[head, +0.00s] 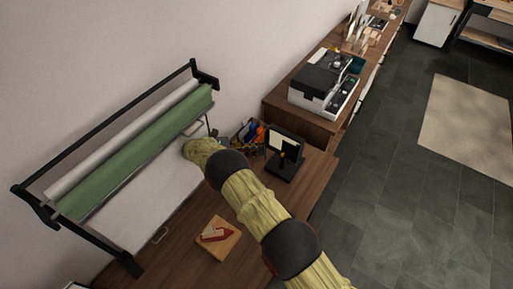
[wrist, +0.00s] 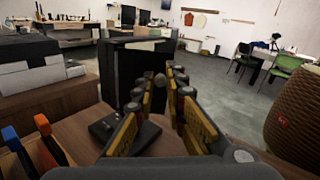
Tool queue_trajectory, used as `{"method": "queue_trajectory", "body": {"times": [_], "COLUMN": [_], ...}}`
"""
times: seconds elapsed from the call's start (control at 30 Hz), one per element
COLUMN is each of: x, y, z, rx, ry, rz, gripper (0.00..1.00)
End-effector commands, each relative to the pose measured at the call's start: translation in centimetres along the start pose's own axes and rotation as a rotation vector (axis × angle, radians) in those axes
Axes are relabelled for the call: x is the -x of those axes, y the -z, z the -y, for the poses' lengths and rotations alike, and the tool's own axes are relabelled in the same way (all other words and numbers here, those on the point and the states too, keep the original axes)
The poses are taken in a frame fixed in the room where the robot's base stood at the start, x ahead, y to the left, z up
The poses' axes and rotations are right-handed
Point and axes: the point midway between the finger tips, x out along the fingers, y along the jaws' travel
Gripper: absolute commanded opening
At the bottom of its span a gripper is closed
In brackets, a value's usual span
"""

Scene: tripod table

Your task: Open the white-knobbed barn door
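I cannot make out a barn door or a white knob in either view. My gripper shows in the wrist view (wrist: 165,82) with its two yellow-padded fingers apart. A dark upright screen on a stand (wrist: 115,65) stands just beyond the fingers; a small greyish round shape shows between the tips, too unclear to name. No held object is clear. In the head view my arm reaches over the wooden table toward the wall, and the gripper's fingers are hidden.
The screen stand (head: 284,150) is on the wooden table (head: 312,185), near a tool holder (head: 249,133). A rack with green and white rolls (head: 140,150) stands at left. A black-and-white machine (head: 322,82) sits on the farther counter. Grey floor (head: 385,165) is open at right.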

Motion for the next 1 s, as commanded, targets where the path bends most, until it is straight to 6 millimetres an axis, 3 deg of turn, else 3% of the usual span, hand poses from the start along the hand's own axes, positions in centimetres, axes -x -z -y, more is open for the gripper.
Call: {"method": "queue_trajectory", "body": {"times": [0.3,1.0], "x": [0.03,-0.53], "y": [-0.02,0.15], "z": [0.00,0.50], "rx": [0.000,0.000], "ry": [-0.001,-0.013], "rz": [0.000,0.003], "gripper": [0.30,0.30]}}
